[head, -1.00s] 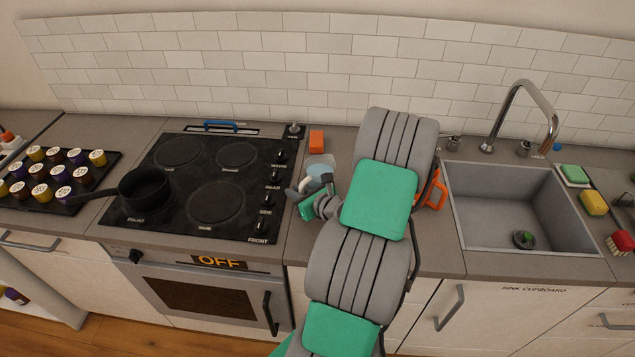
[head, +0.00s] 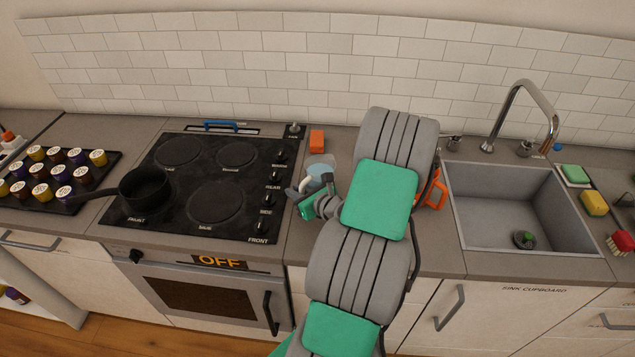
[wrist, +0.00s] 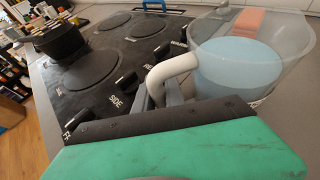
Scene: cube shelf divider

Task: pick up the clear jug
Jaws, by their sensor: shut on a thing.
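The clear jug (wrist: 285,62) stands at the right of the wrist view, with pale blue liquid in it and a white handle (wrist: 172,72). In the head view the jug (head: 321,164) is on the counter just right of the stove, partly hidden by my gripper and arm. My gripper (wrist: 160,98) is shut on the jug's white handle. In the head view my gripper (head: 302,192) is at the jug's near side. I cannot tell whether the jug's base touches the counter.
An orange block (head: 317,140) is behind the jug. The black stove (head: 210,180) with a dark pan (head: 146,187) lies left. An orange-handled thing (head: 436,190) is partly hidden behind my arm. The sink (head: 522,205) is further right.

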